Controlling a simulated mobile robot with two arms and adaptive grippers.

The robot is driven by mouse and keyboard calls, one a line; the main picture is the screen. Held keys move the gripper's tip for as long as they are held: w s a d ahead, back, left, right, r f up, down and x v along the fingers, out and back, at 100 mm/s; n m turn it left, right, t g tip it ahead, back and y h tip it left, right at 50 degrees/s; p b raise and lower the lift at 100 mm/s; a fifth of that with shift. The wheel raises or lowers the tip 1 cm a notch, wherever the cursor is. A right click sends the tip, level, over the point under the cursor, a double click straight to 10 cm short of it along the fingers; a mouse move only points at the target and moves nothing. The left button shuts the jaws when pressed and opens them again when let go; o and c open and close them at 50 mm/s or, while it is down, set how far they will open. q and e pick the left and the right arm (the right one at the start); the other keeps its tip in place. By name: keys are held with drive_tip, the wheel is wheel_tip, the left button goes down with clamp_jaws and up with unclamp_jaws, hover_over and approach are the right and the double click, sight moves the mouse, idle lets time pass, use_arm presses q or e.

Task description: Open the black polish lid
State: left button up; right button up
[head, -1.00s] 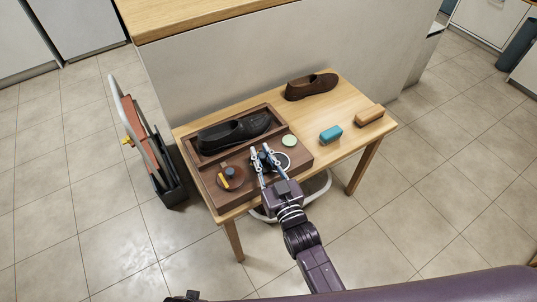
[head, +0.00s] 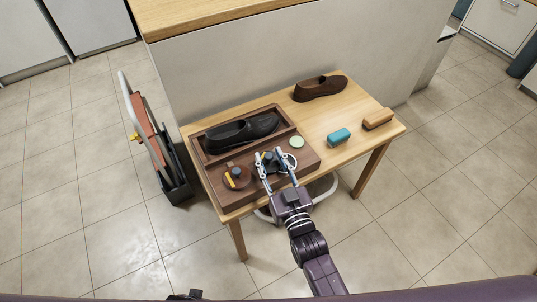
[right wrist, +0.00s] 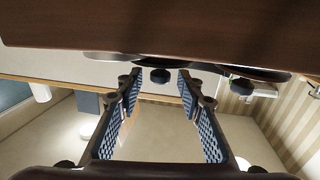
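The black polish tin with its dark round lid (head: 288,163) sits in the front part of the wooden shoe box, partly hidden by my right gripper. My right gripper (head: 269,154) reaches over it from the front, its two fingers apart. In the right wrist view a dark knob (right wrist: 160,76) shows between the open fingertips (right wrist: 158,75), with a gap on both sides. I cannot tell whether a finger touches the lid. A brown polish tin (head: 238,177) with a dark knob and a yellow item is to the left.
The wooden box (head: 261,194) stands on the table (head: 330,119) and holds a black shoe (head: 240,131) and a pale green disc (head: 297,141). A brown shoe (head: 320,88), a teal brush (head: 338,136) and a tan brush (head: 378,118) lie right. A rack (head: 151,140) stands left.

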use_arm(q)
drive_tip(key=shift+w, duration=0.1)
use_arm(e)
drive_tip(key=v, duration=1)
drive_tip(key=shift+s, duration=0.15)
drive_tip(key=w+n+g+y+b, duration=0.1)
drive_tip(key=w+n+y, duration=0.1)
drive_tip(key=y, duration=0.1)
drive_tip(key=w+d+n+g+y+b, duration=0.1)
drive_tip(key=w+n+g+y+b, duration=0.1)
drive_tip(key=w+y, duration=0.1)
drive_tip(key=shift+w+d+f+n+b, duration=0.15)
drive_tip(key=shift+w+d+n+b, duration=0.05)
drive_tip(key=shift+w+n+b, duration=0.1)
drive_tip(key=b+x, duration=0.1)
drive_tip(key=x, duration=0.6)
drive_tip(key=shift+w+a, duration=0.2)
drive_tip(key=shift+a, duration=0.1)
use_arm(q)
drive_tip(key=w+r+t, duration=0.1)
drive_tip(key=w+r, duration=0.5)
drive_tip(key=r, duration=0.8)
drive_tip(key=shift+w+d, duration=0.2)
drive_tip(key=shift+d, duration=0.15)
drive_tip(key=shift+f, duration=0.1)
use_arm(e)
clamp_jaws()
